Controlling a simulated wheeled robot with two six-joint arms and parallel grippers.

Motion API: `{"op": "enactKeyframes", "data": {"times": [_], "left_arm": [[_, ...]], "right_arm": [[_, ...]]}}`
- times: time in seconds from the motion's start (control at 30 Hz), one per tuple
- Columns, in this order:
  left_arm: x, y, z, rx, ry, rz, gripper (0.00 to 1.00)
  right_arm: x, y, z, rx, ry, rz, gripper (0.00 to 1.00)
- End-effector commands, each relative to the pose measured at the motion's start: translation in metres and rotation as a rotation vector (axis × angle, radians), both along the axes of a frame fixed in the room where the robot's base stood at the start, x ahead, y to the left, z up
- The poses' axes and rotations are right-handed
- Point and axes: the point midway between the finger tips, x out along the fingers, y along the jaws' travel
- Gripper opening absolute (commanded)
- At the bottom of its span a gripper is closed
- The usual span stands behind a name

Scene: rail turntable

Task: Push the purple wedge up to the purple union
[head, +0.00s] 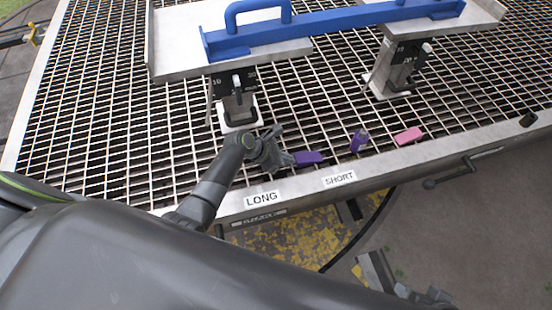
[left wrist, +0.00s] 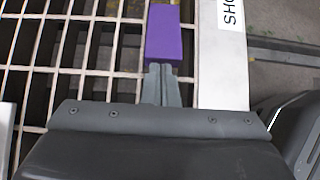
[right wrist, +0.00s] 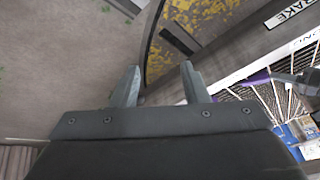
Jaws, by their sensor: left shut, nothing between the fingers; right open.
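The purple wedge (head: 309,158) lies on the grating near the table's front rail, and its flat purple face fills the top middle of the left wrist view (left wrist: 164,34). The purple union (head: 359,141) is a short piece further right on the grating, with a visible gap between it and the wedge. My left gripper (head: 290,160) is shut and empty, at the wedge's left end; in the left wrist view its fingertips (left wrist: 160,70) meet the wedge's near edge or nearly so. My right gripper (right wrist: 160,76) is open and empty, over the floor in front of the table.
A pink block (head: 408,135) lies right of the union. Blue-handled plates on clamp stands (head: 238,110) stand further back. The front rail (head: 300,186) carries LONG (head: 262,198) and SHORT (head: 339,179) labels. Open grating slots surround the pieces.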

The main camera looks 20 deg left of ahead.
Motion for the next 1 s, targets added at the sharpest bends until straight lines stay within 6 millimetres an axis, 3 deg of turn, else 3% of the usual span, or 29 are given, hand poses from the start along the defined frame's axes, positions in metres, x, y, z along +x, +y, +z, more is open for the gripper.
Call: {"op": "enactKeyframes", "data": {"times": [0.07,0.5,1.0], "left_arm": [[0.009,-0.014,0.005,-0.004,0.0,-0.002,0.0],[0.05,-0.075,0.0,0.0,0.0,-0.003,0.0],[0.055,-0.082,0.001,0.0,-0.001,-0.002,0.0]], "right_arm": [[-0.011,0.001,-0.004,0.009,0.07,0.004,0.41],[-0.012,-0.002,-0.016,-0.006,0.1,-0.004,0.41],[-0.012,-0.002,-0.015,-0.003,0.096,-0.003,0.41]]}}
